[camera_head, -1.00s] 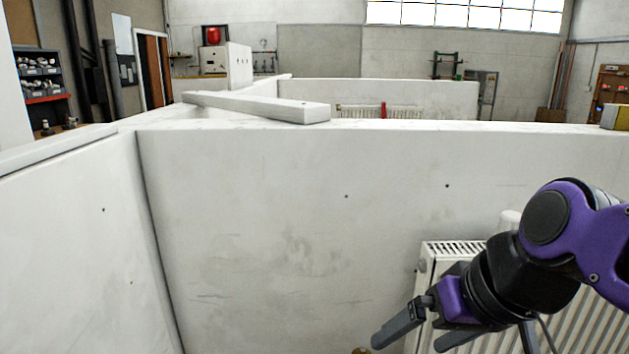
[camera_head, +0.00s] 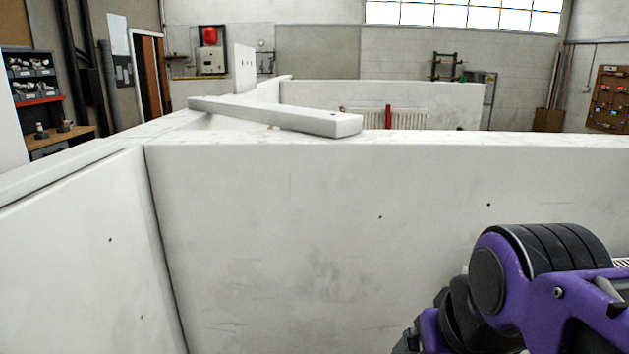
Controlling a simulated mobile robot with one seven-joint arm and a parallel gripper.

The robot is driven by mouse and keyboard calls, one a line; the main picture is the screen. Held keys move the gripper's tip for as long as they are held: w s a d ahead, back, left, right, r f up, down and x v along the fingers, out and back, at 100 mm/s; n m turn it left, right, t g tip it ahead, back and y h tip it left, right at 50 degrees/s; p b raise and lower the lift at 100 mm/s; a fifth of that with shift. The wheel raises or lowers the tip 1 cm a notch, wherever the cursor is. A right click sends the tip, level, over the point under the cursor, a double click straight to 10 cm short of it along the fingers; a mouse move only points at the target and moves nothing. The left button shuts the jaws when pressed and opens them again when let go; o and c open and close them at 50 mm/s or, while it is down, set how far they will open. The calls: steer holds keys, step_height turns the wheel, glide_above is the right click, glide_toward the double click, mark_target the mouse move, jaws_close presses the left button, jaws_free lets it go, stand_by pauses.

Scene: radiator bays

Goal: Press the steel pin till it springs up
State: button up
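The steel pin is not visible in the head camera view. My arm, purple and black, reaches in at the lower right, in front of the white partition wall (camera_head: 290,230).
A side wall (camera_head: 75,250) meets the partition at a corner on the left. A loose white beam (camera_head: 275,115) lies across the wall top. A red object (camera_head: 388,117) stands by a farther radiator (camera_head: 415,119). Shelves with bins (camera_head: 35,80) stand far left.

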jaws_close()
stand_by(1.4)
